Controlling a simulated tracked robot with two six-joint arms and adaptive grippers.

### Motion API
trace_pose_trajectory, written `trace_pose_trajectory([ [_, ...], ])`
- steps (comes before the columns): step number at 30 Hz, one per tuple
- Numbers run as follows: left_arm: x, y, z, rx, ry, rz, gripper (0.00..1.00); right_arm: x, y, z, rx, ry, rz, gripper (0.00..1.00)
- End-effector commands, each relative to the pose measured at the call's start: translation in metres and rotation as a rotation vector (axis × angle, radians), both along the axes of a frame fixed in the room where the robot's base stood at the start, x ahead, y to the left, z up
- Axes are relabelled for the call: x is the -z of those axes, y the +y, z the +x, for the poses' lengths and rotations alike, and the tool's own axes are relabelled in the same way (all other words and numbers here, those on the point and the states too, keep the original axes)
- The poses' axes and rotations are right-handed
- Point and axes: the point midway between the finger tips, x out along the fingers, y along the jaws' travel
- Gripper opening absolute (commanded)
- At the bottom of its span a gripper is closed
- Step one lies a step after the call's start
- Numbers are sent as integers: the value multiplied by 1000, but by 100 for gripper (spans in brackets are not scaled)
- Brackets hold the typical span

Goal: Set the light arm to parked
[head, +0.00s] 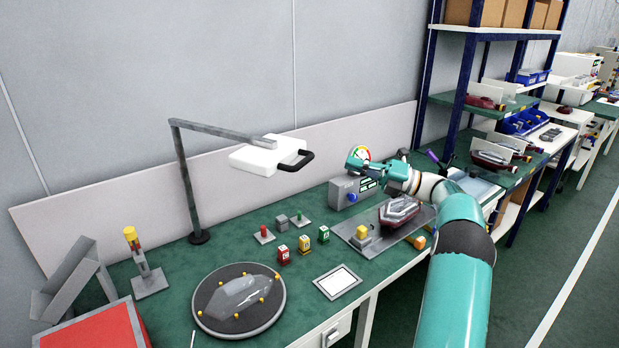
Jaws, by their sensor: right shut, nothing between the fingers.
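The light arm (222,132) is a grey bar reaching right from the top of an upright post (188,190) at the back of the bench. A white lamp head (262,157) hangs at its end over the middle of the bench. A black loop handle (297,161) sticks out from the lamp head's right side. My right gripper (354,164) is shut and empty, to the right of the handle and apart from it, in front of a round coloured gauge. My left gripper is not in view.
Below the lamp stand small red, yellow and green blocks (304,244). A round turntable (204,318) carries a grey lamp part. A blue-framed shelf (461,85) rises at the right.

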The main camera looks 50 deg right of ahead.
Motion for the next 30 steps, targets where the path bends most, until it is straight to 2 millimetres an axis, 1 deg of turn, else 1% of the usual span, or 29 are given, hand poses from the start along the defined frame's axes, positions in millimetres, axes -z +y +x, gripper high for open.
trace_pose_trajectory([
  [2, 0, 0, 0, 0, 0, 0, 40, 9, -28, 7, 183, -92, -29, 0],
  [3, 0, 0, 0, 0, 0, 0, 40, 10, -45, 6, 306, -133, -47, 0],
  [4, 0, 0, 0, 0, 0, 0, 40, 9, -57, 5, 405, -157, -59, 0],
  [6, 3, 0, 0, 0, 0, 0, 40, 4, -73, 6, 616, -184, -80, 0],
  [8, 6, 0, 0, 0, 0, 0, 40, 2, -77, 8, 763, -174, -82, 0],
  [9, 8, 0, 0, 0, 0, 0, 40, 3, -75, 9, 848, -151, -77, 0],
  [11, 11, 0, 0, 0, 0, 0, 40, 6, -66, 8, 956, -101, -61, 0],
  [14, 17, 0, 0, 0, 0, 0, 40, 18, -34, 6, 1078, 14, -18, 0],
  [17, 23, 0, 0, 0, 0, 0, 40, 35, 17, 1, 1127, 143, 44, 0],
  [18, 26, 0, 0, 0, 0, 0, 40, 43, 42, -3, 1129, 193, 76, 0],
  [20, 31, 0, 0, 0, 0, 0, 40, 53, 84, -10, 1112, 255, 126, 0],
  [21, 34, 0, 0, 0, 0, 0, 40, 58, 110, -16, 1092, 283, 165, 0],
  [23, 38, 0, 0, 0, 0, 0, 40, 60, 147, -24, 1053, 298, 227, 0],
  [24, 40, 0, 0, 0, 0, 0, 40, 59, 168, -30, 1026, 291, 260, 0],
  [26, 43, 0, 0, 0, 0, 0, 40, 51, 195, -35, 980, 262, 287, 0],
  [27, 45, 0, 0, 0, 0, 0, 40, 41, 209, -37, 947, 233, 289, 0],
  [30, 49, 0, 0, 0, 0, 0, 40, 13, 232, -39, 883, 151, 291, 0],
])
